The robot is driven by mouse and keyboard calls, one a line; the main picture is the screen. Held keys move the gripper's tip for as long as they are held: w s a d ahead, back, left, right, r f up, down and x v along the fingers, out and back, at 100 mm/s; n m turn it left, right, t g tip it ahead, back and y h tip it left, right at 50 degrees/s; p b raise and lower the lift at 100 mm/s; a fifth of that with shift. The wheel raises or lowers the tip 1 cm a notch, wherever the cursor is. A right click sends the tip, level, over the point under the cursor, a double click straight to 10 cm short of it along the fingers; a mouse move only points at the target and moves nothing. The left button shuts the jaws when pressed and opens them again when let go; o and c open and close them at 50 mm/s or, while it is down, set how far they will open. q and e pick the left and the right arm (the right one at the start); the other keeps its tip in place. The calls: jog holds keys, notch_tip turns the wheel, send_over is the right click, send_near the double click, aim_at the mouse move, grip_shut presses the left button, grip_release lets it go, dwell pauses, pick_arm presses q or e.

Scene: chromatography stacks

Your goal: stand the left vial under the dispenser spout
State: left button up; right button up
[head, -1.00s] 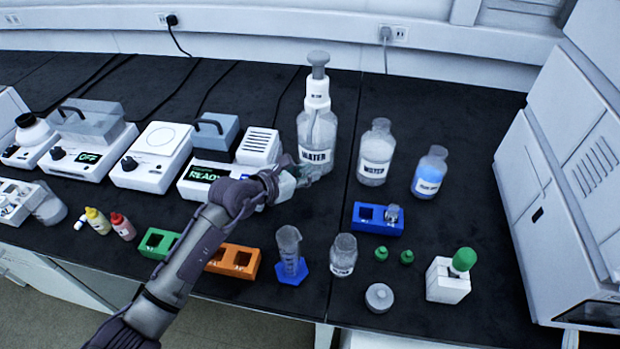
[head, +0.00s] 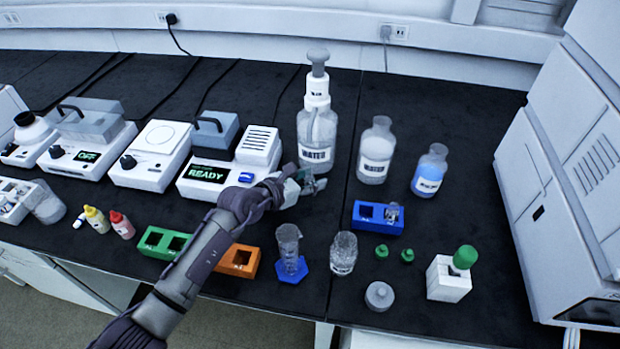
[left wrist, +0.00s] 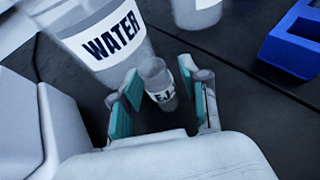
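A small clear vial with a white label (left wrist: 160,88) stands upright on the bench beside the WATER dispenser bottle (left wrist: 105,35), between the fingers of my left gripper (left wrist: 160,105). Gaps show between the teal finger pads and the vial, so the gripper looks open around it. In the head view my left gripper (head: 308,182) is low at the front right foot of the dispenser (head: 317,130), and the vial is hard to make out there. The spout's exact position over the vial cannot be told. Another vial (head: 393,212) sits in the right well of the blue rack (head: 378,226); its left well is empty.
A READY device (head: 207,174) stands close left of my gripper. A second WATER bottle (head: 376,152) and a blue-liquid bottle (head: 430,171) stand to the right. A cylinder with a blue base (head: 291,268) and a glass jar (head: 343,254) stand in front.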

pick_arm(q)
jog(key=shift+r, duration=0.2)
jog(key=p+v, duration=0.1)
jog(key=v, duration=1.1)
